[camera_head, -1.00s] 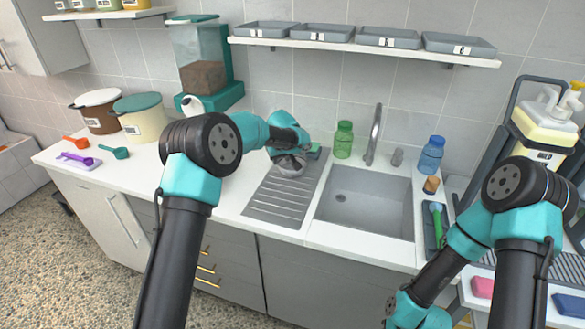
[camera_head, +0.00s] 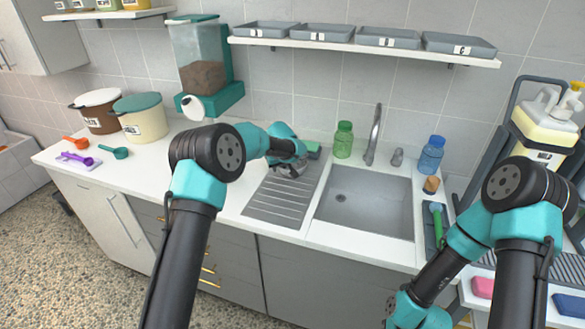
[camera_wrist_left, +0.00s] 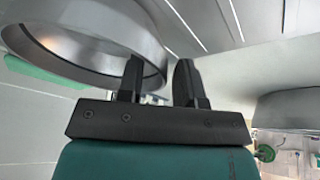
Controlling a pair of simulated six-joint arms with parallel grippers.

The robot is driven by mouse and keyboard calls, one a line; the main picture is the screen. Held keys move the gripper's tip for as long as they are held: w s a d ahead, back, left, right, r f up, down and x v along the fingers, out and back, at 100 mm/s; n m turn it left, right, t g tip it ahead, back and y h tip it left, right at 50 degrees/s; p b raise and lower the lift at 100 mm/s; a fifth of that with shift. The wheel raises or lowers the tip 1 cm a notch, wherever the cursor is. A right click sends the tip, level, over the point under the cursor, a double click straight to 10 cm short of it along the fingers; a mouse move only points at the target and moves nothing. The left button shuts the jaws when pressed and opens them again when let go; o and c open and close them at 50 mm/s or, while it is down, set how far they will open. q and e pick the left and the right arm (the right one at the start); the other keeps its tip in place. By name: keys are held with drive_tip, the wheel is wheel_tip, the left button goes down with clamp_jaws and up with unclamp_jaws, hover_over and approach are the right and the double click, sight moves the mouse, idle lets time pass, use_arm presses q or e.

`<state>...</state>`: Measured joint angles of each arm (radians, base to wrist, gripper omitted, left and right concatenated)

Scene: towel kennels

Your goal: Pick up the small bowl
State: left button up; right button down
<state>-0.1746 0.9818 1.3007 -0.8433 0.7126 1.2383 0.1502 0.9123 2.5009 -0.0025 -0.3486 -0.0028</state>
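The small bowl is a shiny grey metal bowl. In the left wrist view the bowl (camera_wrist_left: 95,25) fills the upper left, with its rim beside my fingers. My left gripper (camera_wrist_left: 160,68) has its two dark fingers apart, one overlapping the bowl's rim and the other just outside it. I cannot tell whether either finger touches the bowl. In the head view my left gripper (camera_head: 292,165) is over the back of the ridged drainboard (camera_head: 275,205) and hides most of the bowl. My right arm is folded at the lower right, and its fingers are not visible.

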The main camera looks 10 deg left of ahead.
use_arm(q)
clamp_jaws()
drive_tip(key=shift+r, duration=0.15)
drive_tip(key=shift+r, duration=1.4)
drive_tip(key=shift+s+r, duration=0.1)
drive_tip(key=shift+r, duration=0.2)
drive_tip(key=s+d, duration=0.1)
drive_tip(key=s, duration=0.4)
drive_tip(key=s+d+r, duration=0.1)
drive_tip(key=s, duration=0.4)
drive_tip(key=s+d, duration=0.1)
drive_tip(key=s, duration=0.4)
drive_tip(key=shift+s+d+r, duration=0.15)
drive_tip(key=shift+s, duration=0.1)
